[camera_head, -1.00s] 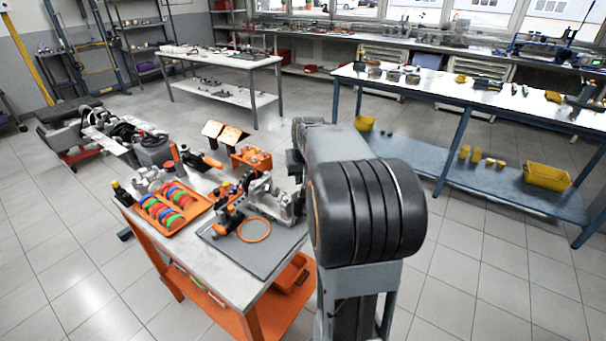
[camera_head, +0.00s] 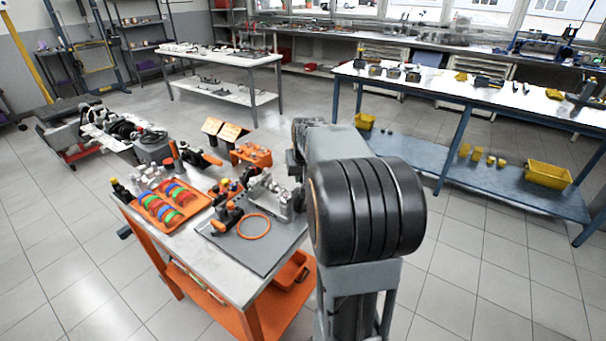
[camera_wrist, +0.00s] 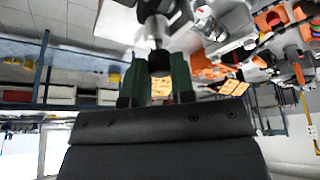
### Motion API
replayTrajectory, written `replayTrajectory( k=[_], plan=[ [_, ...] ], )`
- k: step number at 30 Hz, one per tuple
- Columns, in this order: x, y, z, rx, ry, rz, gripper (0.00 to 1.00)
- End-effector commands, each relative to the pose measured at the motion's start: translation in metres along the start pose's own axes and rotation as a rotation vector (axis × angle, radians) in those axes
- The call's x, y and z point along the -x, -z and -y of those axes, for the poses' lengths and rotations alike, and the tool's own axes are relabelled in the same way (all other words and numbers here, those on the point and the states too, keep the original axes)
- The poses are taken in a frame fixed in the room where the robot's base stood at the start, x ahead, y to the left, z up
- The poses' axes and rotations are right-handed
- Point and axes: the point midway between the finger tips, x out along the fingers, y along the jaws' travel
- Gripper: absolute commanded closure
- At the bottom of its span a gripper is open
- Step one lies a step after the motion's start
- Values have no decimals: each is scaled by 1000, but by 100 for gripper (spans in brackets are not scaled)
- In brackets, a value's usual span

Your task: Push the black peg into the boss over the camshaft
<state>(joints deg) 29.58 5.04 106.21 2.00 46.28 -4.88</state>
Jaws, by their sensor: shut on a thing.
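In the wrist view my gripper (camera_wrist: 159,80) has its two green fingers closed around a black piece (camera_wrist: 159,62), which looks like the peg. A grey cylindrical part (camera_wrist: 155,32) lies just beyond the peg's end; I cannot tell whether they touch. In the head view a grey metal engine assembly (camera_head: 268,188) stands on the workbench, left of my arm. My gripper is hidden behind my arm there. I cannot make out the camshaft or the boss opening clearly.
The workbench carries a dark mat (camera_head: 262,259), an orange ring (camera_head: 253,226), an orange tray (camera_head: 150,211) of coloured rings and an orange block (camera_head: 250,154). A blue-legged table (camera_head: 440,88) stands to the right. Open tiled floor lies between.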

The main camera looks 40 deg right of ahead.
Motion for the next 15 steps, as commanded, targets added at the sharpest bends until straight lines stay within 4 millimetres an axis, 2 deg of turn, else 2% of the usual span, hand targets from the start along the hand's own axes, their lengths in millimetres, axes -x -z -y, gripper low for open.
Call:
replayTrajectory(
  k=[15],
  plan=[
    [-8,-3,0,0,0,0,100]
  ],
)
